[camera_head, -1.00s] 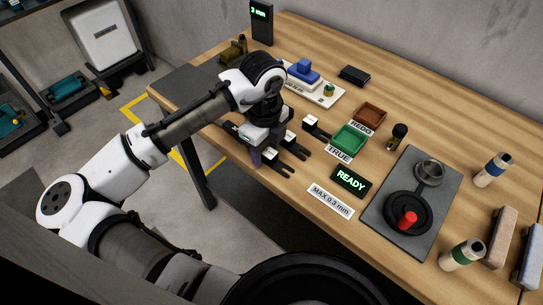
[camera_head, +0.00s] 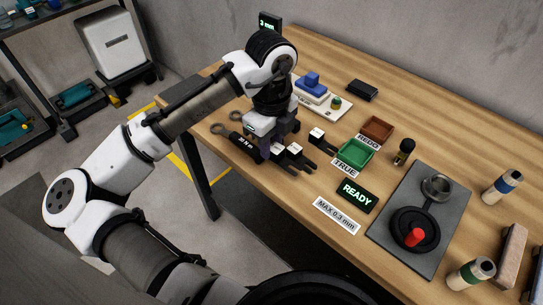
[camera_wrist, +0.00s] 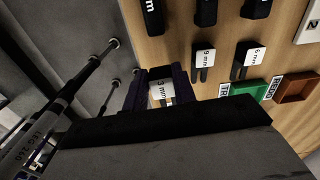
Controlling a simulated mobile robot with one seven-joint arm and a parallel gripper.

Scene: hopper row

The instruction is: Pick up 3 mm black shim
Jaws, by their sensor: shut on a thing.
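The black 3 mm shim (camera_wrist: 161,91) has a white label reading "3 mm". In the wrist view it sits between the two dark fingers of my gripper (camera_wrist: 158,92), which is shut on it. In the head view my gripper (camera_head: 270,148) is low over the table near its front edge, and its wrist and fingers hide most of the held shim. I cannot tell whether the shim touches the table. Black shims with white labels, 9 mm (camera_wrist: 203,58) and 6 mm (camera_wrist: 248,56), lie to the right of my gripper in the wrist view.
The green tray (camera_head: 342,158) and brown tray (camera_head: 364,135) stand right of my gripper. A READY display (camera_head: 357,195) and a grey plate with a red knob (camera_head: 415,237) are nearer the right. A blue-topped block (camera_head: 313,83) stands behind. The table's front edge is close.

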